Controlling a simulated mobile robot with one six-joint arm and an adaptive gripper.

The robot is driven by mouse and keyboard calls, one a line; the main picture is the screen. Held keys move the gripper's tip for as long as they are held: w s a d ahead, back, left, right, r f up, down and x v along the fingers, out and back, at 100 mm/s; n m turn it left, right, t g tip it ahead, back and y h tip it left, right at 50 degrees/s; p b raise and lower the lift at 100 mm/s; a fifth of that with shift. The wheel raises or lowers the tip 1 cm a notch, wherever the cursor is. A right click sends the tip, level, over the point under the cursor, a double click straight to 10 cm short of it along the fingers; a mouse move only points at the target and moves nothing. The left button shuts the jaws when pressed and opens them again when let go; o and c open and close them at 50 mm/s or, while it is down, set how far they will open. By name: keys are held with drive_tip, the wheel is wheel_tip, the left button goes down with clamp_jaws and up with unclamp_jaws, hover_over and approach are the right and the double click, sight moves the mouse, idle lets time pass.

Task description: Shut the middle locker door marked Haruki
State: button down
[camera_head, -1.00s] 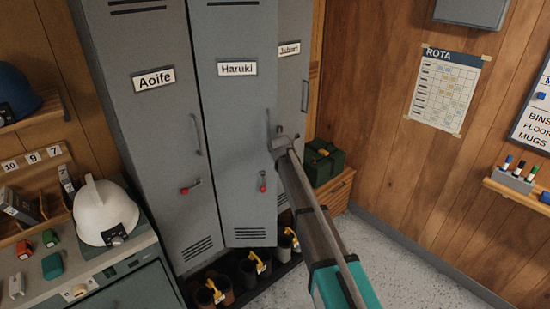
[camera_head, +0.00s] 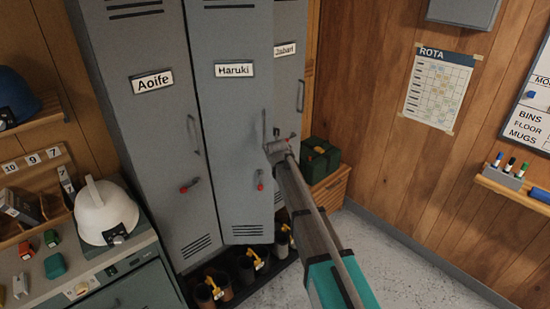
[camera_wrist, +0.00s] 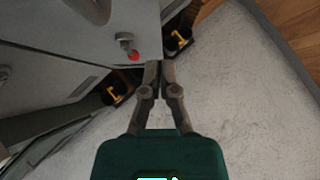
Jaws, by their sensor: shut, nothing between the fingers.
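The middle locker door marked Haruki (camera_head: 233,150) is grey, with a handle, a red-tipped latch (camera_head: 260,182) and low vents. It stands ajar, its right edge swung out and partly covering the Jabari locker door (camera_head: 288,75). In the wrist view, the door (camera_wrist: 75,50) fills the upper left, with its red-tipped latch (camera_wrist: 132,54) near the edge. My gripper (camera_head: 274,147) is at the door's right edge, beside the handle. In the wrist view, my gripper's fingertips (camera_wrist: 160,66) are together and empty at that edge. I cannot tell whether they touch it.
The Aoife locker door (camera_head: 150,130) on the left looks shut. Boots (camera_head: 246,268) stand below the lockers. A green box (camera_head: 320,158) sits on a wooden cabinet to the right. A counter with a white helmet (camera_head: 104,212) is at left. The floor (camera_head: 390,265) at right is clear.

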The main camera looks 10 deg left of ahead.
drive_tip(key=a+p+v, duration=0.1)
drive_tip(key=p+v, duration=0.3)
drive_tip(key=v, duration=0.2)
drive_tip(key=shift+s+d+r, duration=0.2)
drive_tip(key=shift+d+r, duration=0.05)
drive_tip(key=shift+d, duration=0.3)
drive_tip(key=s+d+f+m+g+h+b, duration=0.1)
drive_tip(key=s+d+f+m+g, duration=0.15)
drive_tip(key=s+d+m, duration=0.6)
drive_tip(key=s+d+f+m+g+h, duration=0.1)
drive_tip(key=s+d+f+m+g, duration=0.3)
drive_tip(key=d+m, duration=0.65)
drive_tip(key=s+d+m+g, duration=0.1)
drive_tip(key=s+d+m, duration=0.4)
drive_tip(key=s+m, duration=0.4)
drive_tip(key=s+d+f+m+g+b, duration=0.1)
drive_tip(key=s+d+m, duration=0.4)
drive_tip(key=s+m, duration=0.4)
drive_tip(key=shift+s+d+f+m, duration=0.15)
drive_tip(key=shift+s+d+m, duration=0.1)
drive_tip(key=shift+d+m, duration=0.25)
